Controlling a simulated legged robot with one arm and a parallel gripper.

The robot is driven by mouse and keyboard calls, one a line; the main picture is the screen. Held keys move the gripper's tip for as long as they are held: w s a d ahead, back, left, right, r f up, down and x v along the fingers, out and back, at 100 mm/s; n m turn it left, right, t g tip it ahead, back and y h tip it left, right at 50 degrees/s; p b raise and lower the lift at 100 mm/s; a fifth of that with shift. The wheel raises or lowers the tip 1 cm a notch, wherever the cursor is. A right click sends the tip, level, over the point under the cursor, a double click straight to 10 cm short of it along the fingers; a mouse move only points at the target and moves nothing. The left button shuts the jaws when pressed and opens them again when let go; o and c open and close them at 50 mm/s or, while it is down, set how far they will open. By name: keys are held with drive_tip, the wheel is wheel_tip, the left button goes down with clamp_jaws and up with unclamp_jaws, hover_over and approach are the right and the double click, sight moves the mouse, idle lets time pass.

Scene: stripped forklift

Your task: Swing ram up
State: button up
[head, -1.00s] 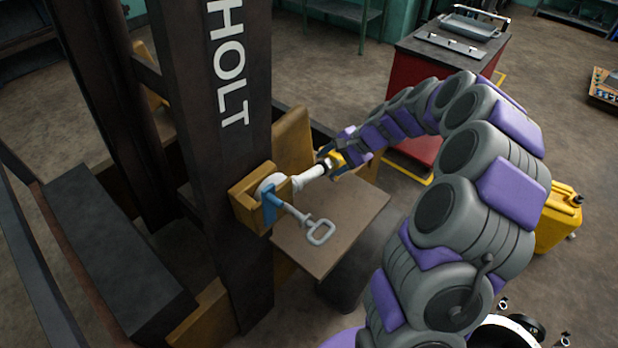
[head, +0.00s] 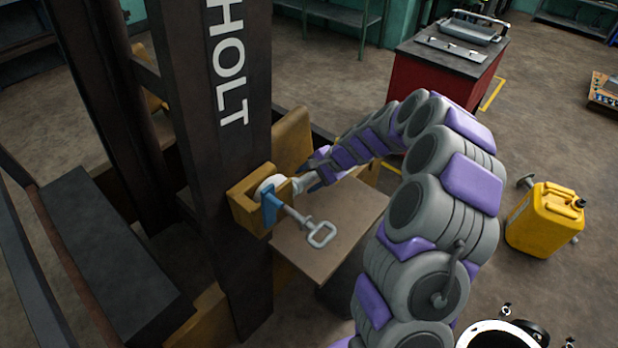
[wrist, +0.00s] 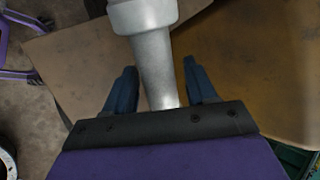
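The ram shows in the head view as a short whitish-grey rod (head: 299,186) at a yellow bracket (head: 241,212) on the dark mast. In the wrist view its grey shaft (wrist: 156,70) runs down between my two blue fingers, with a wider collar at the top. My gripper (wrist: 162,88) is open around the shaft, with small gaps visible on both sides. In the head view my gripper (head: 313,180) reaches the ram from the right. The shaft's near end is hidden by my gripper. A blue piece (head: 269,207) with a grey loop handle (head: 320,235) sits at the bracket.
A brown plate (head: 335,235) lies below the ram. The dark mast (head: 225,150) stands left of it. A yellow jerrycan (head: 545,220) stands on the floor at right, and a red cabinet (head: 430,75) stands behind my arm. Open floor lies between them.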

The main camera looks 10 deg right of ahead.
clamp_jaws()
idle(0.3)
